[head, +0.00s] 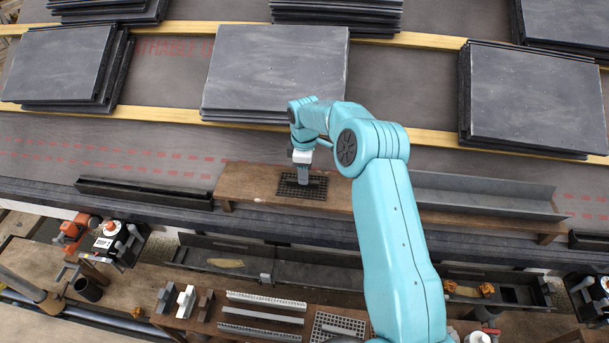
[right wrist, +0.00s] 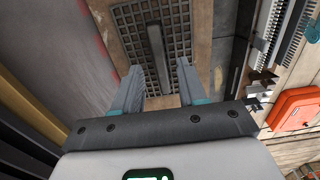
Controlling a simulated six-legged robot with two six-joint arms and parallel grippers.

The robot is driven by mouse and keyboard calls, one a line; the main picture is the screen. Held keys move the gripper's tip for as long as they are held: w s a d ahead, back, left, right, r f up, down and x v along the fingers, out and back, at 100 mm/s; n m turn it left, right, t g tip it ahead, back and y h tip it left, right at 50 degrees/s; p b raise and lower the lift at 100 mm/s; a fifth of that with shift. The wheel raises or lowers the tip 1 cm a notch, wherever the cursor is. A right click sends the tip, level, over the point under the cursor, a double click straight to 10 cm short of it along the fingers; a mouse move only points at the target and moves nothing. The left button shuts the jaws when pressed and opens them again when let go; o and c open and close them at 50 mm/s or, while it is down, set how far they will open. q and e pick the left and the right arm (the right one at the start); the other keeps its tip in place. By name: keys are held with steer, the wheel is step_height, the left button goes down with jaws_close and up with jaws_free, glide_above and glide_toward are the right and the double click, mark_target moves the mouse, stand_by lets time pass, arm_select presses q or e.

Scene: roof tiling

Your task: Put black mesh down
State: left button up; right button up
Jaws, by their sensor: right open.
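The black mesh (head: 317,188) is a dark rectangular grid that lies flat on a brown wooden board (head: 245,186) in the head view. It fills the upper middle of the right wrist view (right wrist: 128,35), where a grey bar (right wrist: 154,50) runs along it. My right gripper (head: 303,180) is over the mesh. In the right wrist view its two fingers (right wrist: 160,75) are apart, one on each side of the bar, and do not appear to press on it. Whether the fingertips touch the mesh is unclear. My left gripper is not in view.
Stacks of grey slates (head: 275,70) rest on the roof behind the board, along yellow battens (head: 430,138). A long grey metal trough (head: 480,195) lies right of my arm. A lower workbench (head: 110,290) in front holds metal strips (head: 265,302) and a second mesh (head: 335,328).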

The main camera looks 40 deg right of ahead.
step_height(320, 180, up, 10)
steer(key=f+p, duration=0.1)
steer(key=p, duration=0.1)
steer(key=shift+m+y, duration=0.5)
steer(key=shift+y, duration=0.2)
steer(key=a+f, duration=0.8)
steer(key=a, duration=0.1)
steer(key=shift+f, duration=0.3)
steer(key=s+a+f+m+y, duration=0.1)
steer(key=s+a+f, duration=0.1)
steer(key=a+f, duration=0.25)
steer(key=s+a+f+m, duration=0.1)
steer(key=s+a+f, duration=0.25)
steer(key=a, duration=0.25)
steer(key=s+a+f+m, duration=0.2)
steer(key=s+a+m, duration=0.1)
steer(key=s+a, duration=0.4)
steer(key=s+a+f+m+y, duration=0.1)
steer(key=s+a+f+m, duration=0.1)
steer(key=s+a, duration=0.5)
steer(key=s+m, duration=0.1)
steer(key=s, duration=0.4)
steer(key=shift+s+f+m+y, duration=0.3)
steer(key=shift+s+f+m, duration=0.1)
steer(key=shift+a, duration=0.1)
